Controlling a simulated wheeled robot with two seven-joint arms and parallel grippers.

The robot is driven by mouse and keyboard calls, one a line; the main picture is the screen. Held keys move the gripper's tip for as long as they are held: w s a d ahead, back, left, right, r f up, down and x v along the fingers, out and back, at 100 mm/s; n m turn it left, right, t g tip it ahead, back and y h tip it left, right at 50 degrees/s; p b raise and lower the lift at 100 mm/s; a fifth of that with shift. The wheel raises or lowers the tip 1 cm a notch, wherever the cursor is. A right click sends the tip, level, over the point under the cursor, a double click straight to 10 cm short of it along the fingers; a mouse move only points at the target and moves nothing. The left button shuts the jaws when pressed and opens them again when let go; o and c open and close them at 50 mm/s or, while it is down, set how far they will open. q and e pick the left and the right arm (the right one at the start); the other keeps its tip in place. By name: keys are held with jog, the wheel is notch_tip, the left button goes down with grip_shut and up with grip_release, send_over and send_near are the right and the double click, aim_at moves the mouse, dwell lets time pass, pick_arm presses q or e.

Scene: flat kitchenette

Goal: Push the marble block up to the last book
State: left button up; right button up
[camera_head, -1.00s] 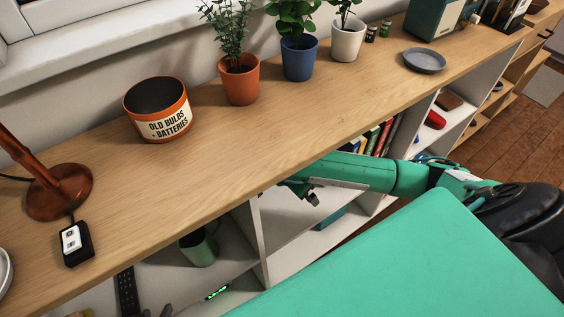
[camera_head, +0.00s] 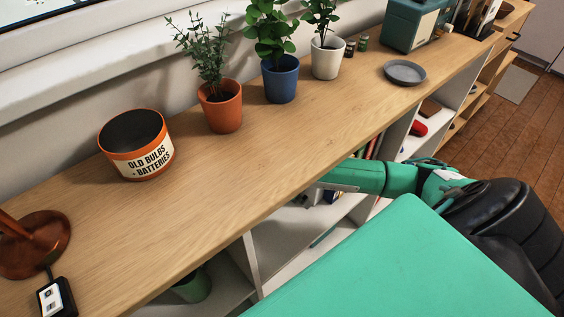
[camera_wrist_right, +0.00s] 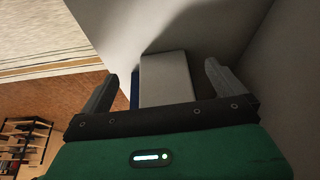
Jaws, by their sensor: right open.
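My right gripper (camera_wrist_right: 161,70) is open inside a white shelf compartment. In the right wrist view a plain pale grey block (camera_wrist_right: 166,82), probably the marble block, shows between its two fingers, with gaps on both sides. I cannot tell if the gripper touches it. A narrow blue strip (camera_wrist_right: 135,90), perhaps a book, shows at the block's left side. In the head view my right arm reaches under the counter's front edge, the gripper (camera_head: 325,194) partly hidden. A few books (camera_head: 373,147) show beyond my arm, mostly covered. My left gripper is out of view.
The wooden counter (camera_head: 190,215) overhangs the shelf. On it stand an orange bulb bin (camera_head: 150,165), several potted plants and a grey plate (camera_head: 404,72). A white upright divider (camera_head: 251,262) bounds the compartment at left. A green container (camera_head: 193,286) sits in the compartment left of it.

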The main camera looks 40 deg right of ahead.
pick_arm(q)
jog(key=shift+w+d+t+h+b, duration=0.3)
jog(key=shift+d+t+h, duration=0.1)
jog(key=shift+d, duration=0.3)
pick_arm(e)
jog(key=w+d+f, duration=0.1)
jog(key=d, duration=0.7)
jog(key=shift+w+d, duration=0.25)
jog(key=shift+d, duration=0.05)
